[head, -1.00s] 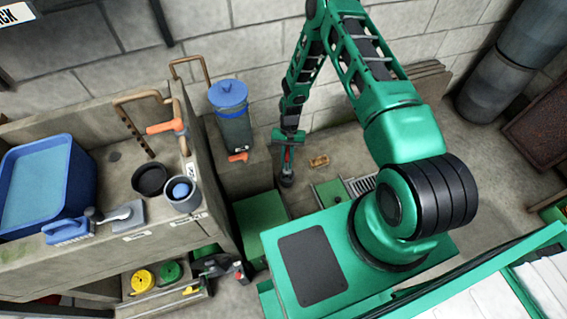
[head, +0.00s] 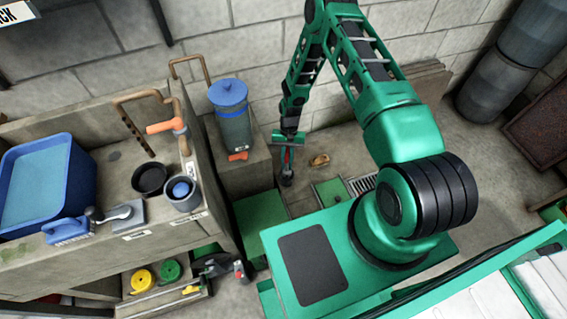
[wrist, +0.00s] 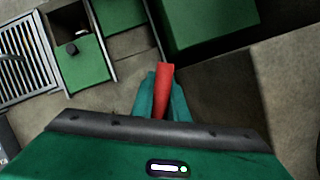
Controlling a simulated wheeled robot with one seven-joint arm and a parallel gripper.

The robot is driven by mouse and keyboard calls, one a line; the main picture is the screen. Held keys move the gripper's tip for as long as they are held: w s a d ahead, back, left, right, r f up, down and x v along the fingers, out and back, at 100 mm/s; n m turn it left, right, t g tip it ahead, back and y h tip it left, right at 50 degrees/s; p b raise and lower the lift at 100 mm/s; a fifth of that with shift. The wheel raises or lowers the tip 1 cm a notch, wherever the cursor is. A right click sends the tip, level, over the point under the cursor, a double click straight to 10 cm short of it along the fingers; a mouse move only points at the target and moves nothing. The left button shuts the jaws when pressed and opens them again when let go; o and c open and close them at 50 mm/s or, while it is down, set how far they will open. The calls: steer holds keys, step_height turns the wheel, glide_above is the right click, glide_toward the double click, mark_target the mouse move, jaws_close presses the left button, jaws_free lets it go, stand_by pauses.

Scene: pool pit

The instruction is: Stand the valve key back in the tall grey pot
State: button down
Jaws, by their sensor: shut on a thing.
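My gripper (head: 288,150) hangs low by the back wall, right of the blue-lidded container, with its fingers pointing down. In the wrist view its teal fingers are shut on a red bar (wrist: 164,85), which looks like part of the valve key. The bar's tip sticks out past the fingertips. In the head view a dark round end (head: 287,178) shows just below the fingers; I cannot tell whether it belongs to the key. A grey pot (head: 184,205) with something blue inside stands on the bench edge to the left, apart from my gripper.
A blue-lidded container (head: 235,125) stands between bench and gripper. A blue tub (head: 75,185), black bowl (head: 150,179) and pipe with an orange handle (head: 166,127) crowd the bench. A small tan object (head: 319,160) and a floor grate (head: 362,183) lie to the right.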

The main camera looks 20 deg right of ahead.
mark_target(287, 166)
steer(key=shift+f, duration=3.6)
stand_by(1.1)
steer(key=c, duration=1.7)
jaws_free()
steer(key=shift+o, duration=0.2)
step_height(287, 166, up, 8)
